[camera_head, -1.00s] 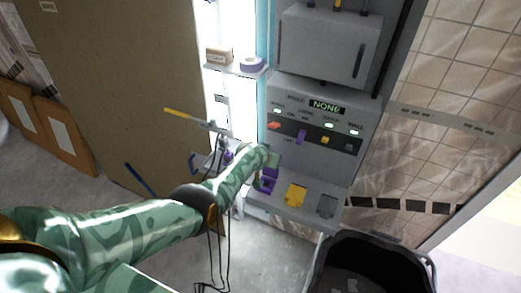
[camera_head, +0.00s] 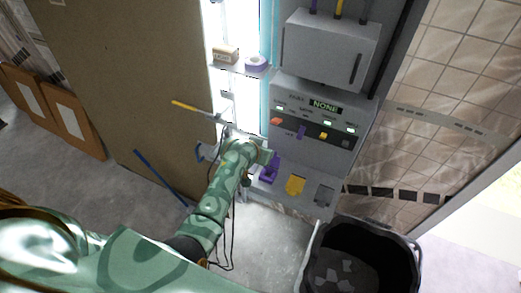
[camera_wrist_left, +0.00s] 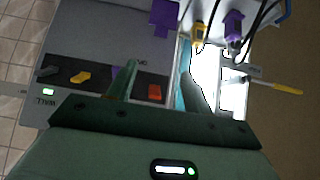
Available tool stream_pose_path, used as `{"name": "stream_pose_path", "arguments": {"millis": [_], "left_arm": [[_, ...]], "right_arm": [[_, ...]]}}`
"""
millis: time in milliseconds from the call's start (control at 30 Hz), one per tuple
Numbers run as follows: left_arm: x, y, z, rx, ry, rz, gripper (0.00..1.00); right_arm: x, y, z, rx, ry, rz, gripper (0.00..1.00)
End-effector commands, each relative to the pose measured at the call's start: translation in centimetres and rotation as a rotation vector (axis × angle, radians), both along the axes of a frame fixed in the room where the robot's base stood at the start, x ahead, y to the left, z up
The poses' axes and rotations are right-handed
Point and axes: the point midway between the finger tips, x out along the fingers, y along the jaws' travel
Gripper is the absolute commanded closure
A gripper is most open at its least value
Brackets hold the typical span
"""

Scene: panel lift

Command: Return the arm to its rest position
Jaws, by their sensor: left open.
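My left arm, patterned green, reaches in from the lower left in the head view. Its gripper (camera_head: 266,158) is in front of the lower part of the grey control panel (camera_head: 284,92), near the purple holder on the ledge. In the left wrist view the gripper (camera_wrist_left: 158,75) has its two fingers apart with nothing between them. Beyond the fingers are the panel's red switch (camera_wrist_left: 155,92), a partly hidden purple switch and a yellow switch (camera_wrist_left: 80,77). The panel's display (camera_head: 324,106) reads NONE. My right gripper is not in view.
A purple holder (camera_head: 269,172), a yellow one (camera_head: 295,185) and a grey one (camera_head: 325,194) sit below the panel. A black bin (camera_head: 402,250) stands at lower right. A small shelf (camera_head: 236,68) holds a box and a purple-white roll. A brown board (camera_head: 130,70) stands left.

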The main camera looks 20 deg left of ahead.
Motion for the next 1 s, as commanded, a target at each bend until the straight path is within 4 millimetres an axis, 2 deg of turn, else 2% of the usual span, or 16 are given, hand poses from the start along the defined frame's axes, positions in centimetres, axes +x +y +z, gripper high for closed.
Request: {"name": "stream_pose_path", "arguments": {"millis": [433,500,567,667,700,800,867,900,1000], "left_arm": [[0.6,0.0,0.4,-0.011,-0.039,0.015,0.49],[0.7,-0.7,-0.8,-0.023,-0.062,0.021,0.49],[-0.4,-1.4,-4.6,-0.018,-0.055,0.01,0.49],[-3.4,-2.0,-11.8,-0.003,-0.017,-0.012,0.49],[-4.8,-2.1,-14.7,0.003,0.004,-0.022,0.49],[-8.8,-2.3,-21.4,0.021,0.058,-0.048,0.49],[-11.4,-2.3,-25.2,0.031,0.094,-0.064,0.49],[-13.3,-2.2,-27.8,0.038,0.12,-0.075,0.49],[-18.1,-2.0,-33.7,0.055,0.185,-0.102,0.49]], "right_arm": [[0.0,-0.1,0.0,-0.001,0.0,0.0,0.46],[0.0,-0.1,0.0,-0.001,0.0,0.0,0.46],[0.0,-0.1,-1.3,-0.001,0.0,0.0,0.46],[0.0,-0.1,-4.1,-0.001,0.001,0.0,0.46],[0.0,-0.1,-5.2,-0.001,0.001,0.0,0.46],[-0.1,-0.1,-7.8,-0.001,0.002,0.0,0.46],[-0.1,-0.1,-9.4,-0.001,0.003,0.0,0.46],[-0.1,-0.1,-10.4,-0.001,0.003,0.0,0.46],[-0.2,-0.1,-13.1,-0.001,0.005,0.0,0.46]]}}
